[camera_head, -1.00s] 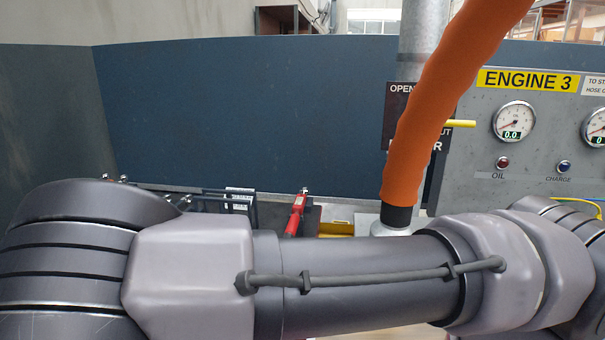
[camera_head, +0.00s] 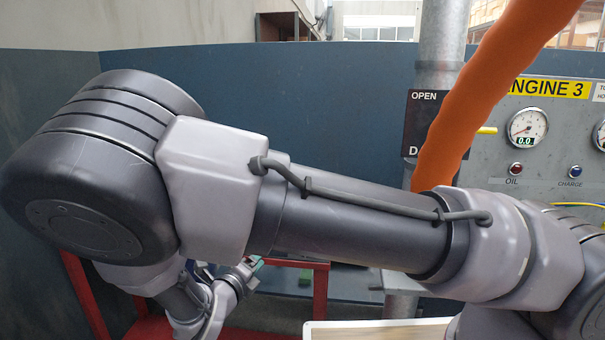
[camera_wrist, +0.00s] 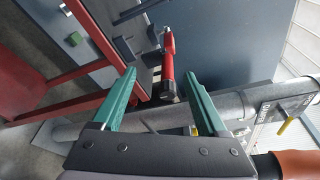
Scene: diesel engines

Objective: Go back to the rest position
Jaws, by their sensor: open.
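My gripper (camera_wrist: 158,95) shows in the wrist view with its two green fingers spread apart and nothing between them. A red-handled tool (camera_wrist: 168,65) is seen beyond the fingers, apart from them as far as I can tell. In the head view my arm crosses the lower half of the picture. The gripper end hangs low behind the arm, and its fingers are mostly hidden there.
A red frame (camera_head: 318,300) stands low behind my arm. A grey post (camera_head: 440,40) and a thick orange hose (camera_head: 490,90) rise at the right. The ENGINE 3 gauge panel (camera_head: 550,120) is at the far right. A blue-grey wall (camera_head: 270,90) closes the back.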

